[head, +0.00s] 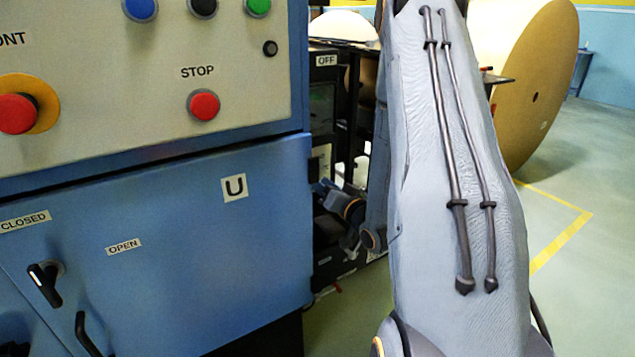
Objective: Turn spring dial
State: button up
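No dial that I can make out as the spring dial shows in the head view. My arm's large grey link fills the right middle of the picture. A thinner link of it comes down behind, and its wrist parts show small and dark just right of the blue cabinet (205,290). My gripper's fingers cannot be made out there against the dark machine frame (325,105). Whether they are open, shut or touching anything cannot be told.
A pale control panel (110,100) with a red STOP button (204,105) and a yellow-ringed red button (16,114) tops the cabinet. A black latch handle (45,285) sits between CLOSED and OPEN labels. A large kraft roll (545,80) stands behind right; floor is free there.

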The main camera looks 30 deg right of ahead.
jog(key=shift+w, duration=0.5)
jog(key=shift+c, duration=0.2)
jog(key=c, duration=1)
jog(key=shift+n, duration=0.3)
jog(key=shift+d+r+n+p, duration=0.1)
jog(key=shift+n+p, duration=0.3)
jog(key=shift+n, duration=6.9)
